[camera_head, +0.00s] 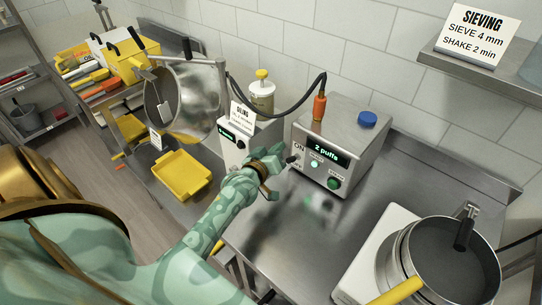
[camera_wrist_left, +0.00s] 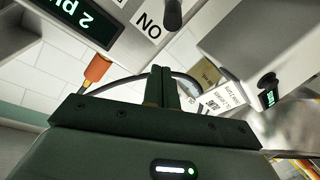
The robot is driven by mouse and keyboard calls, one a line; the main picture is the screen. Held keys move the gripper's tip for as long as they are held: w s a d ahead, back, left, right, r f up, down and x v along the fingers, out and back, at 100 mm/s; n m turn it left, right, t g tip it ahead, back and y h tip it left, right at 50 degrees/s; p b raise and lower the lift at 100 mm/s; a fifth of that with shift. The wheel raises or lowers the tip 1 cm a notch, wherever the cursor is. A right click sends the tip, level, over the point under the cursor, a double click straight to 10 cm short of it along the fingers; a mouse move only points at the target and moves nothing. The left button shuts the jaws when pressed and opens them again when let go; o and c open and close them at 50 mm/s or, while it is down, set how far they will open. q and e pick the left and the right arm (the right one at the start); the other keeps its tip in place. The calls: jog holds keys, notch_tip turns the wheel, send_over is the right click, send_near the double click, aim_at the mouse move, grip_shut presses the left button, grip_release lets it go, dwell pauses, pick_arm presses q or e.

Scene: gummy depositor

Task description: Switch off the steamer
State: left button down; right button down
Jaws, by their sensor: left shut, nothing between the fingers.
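The steamer (camera_head: 348,140) is a steel box on the metal counter, with a blue cap on top and an orange-ended hose. Its green display (camera_head: 326,152) reads "2 puffs". A black toggle switch (camera_head: 291,159) sticks out at the left of its front, between an ON label and a partly hidden OFF label. In the left wrist view the toggle (camera_wrist_left: 172,14) is close to the ON label. My left gripper (camera_head: 272,165) is shut and empty, just left of the toggle, apart from it. My right gripper is out of view.
A second box with a display (camera_head: 238,139) stands left of the steamer. A tilted steel drum (camera_head: 185,100) and a yellow tray (camera_head: 182,175) are further left. A pot (camera_head: 448,262) with a yellow handle stands at right. The counter before the steamer is clear.

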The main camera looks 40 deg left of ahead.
aim_at(292, 159)
pick_arm(q)
jog(key=w+f, duration=0.1)
jog(key=w+d+f+b, duration=0.1)
jog(key=shift+w+f, duration=0.2)
jog(key=shift+f, duration=0.2)
jog(key=shift+s+d+f, duration=0.3)
jog(key=shift+s+d, duration=0.05)
jog(key=shift+f, duration=0.1)
